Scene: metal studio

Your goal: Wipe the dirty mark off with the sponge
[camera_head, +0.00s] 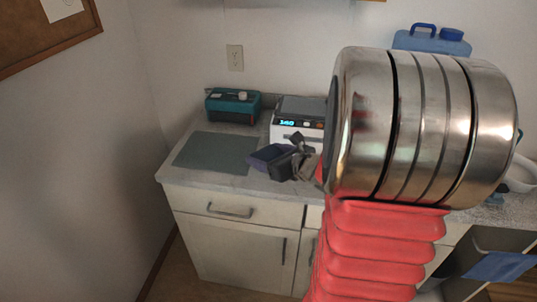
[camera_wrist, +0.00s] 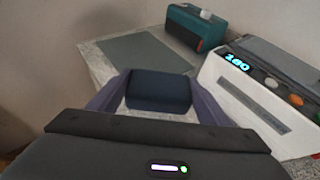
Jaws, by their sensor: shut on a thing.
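My gripper (camera_wrist: 158,84) is shut on a dark blue block, the sponge (camera_wrist: 160,92), which sits between its two purple fingers in the wrist view. In the head view my gripper (camera_head: 268,156) is over the counter, at the right front of a flat grey-green mat (camera_head: 212,151). The mat also shows beyond the sponge in the wrist view (camera_wrist: 146,54). I cannot tell whether the sponge touches the counter. I cannot make out a dirty mark on the visible part of the mat or counter.
A white device with a lit display (camera_head: 298,124) stands close to the right of my gripper. A teal box (camera_head: 222,106) with a small pale item on top stands behind the mat. A blue jug (camera_head: 425,42) is at the back right. The mat's surface is clear.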

